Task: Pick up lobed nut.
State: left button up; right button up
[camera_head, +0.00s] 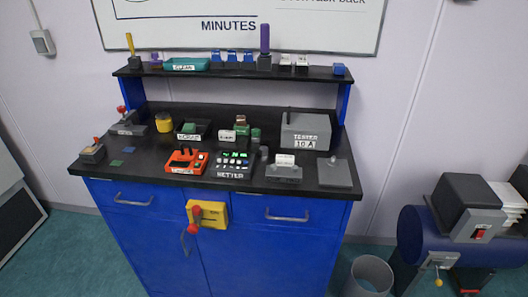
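No part of either gripper shows in the head view. I cannot pick out a lobed nut for certain, as the small parts on the bench are too small to tell. A small grey piece (264,153) stands on the black benchtop (225,187), right of the lit keypad device (235,161). Another small dark piece (333,159) sits on a flat grey plate (336,174) at the bench's right end. Neither is clearly a nut.
A blue cabinet (260,250) carries the bench. A grey tester box (306,130) stands at the back right, an orange device (186,160) at the front. A shelf (225,71) holds small items above. A bin (370,277) and a blue machine (425,235) stand right.

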aim_at(263, 150)
jog(key=i+j+u, duration=0.2)
jog(key=u, duration=0.2)
jog(key=i+j+u, duration=0.15)
jog(key=u, duration=0.25)
